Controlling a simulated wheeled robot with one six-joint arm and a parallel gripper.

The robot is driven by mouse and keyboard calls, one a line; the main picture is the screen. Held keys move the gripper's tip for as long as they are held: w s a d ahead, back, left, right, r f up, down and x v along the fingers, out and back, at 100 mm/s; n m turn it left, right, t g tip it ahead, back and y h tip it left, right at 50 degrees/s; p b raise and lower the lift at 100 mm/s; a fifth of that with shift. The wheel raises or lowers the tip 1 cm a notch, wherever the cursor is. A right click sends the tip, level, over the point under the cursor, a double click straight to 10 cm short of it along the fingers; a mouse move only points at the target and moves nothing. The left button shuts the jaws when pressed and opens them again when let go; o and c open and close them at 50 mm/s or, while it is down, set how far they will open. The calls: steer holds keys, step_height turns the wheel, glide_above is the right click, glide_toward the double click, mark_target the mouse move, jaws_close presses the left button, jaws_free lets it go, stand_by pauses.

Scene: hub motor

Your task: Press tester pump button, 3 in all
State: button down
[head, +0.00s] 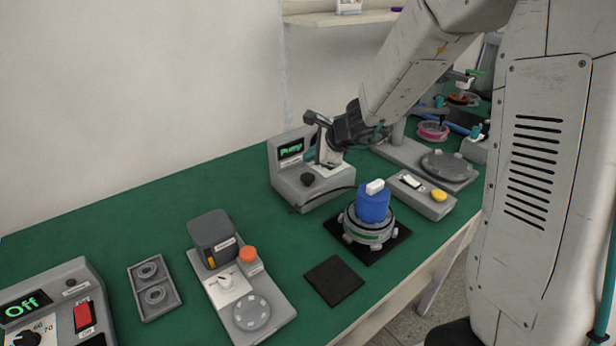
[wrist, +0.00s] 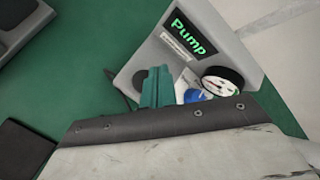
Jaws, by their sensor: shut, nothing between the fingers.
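The grey tester (head: 312,188) stands near the back of the green bench, and its screen (head: 291,150) reads "Pump" in green. My gripper (head: 313,155) is shut and empty, with its fingertips over the tester's top beside the screen. In the wrist view the teal fingers (wrist: 156,88) are together in front of the tester (wrist: 150,52). A round white gauge (wrist: 222,83) and a small blue part (wrist: 198,95) show to the right of the fingers. The blue part is half hidden by my gripper; I cannot tell whether the fingers touch it.
A blue motor part (head: 373,204) sits on a ringed holder on a black mat, right of the tester. A grey box with a yellow button (head: 438,196) lies behind it. A station with an orange button (head: 248,254) stands at front left.

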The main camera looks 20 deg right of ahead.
mark_target(306, 176)
steer(key=shift+f, duration=1.6)
stand_by(0.8)
steer(key=shift+f, duration=0.4)
steer(key=shift+f, duration=1)
stand_by(0.8)
steer(key=shift+r, duration=1.45)
steer(key=shift+r, duration=2.5)
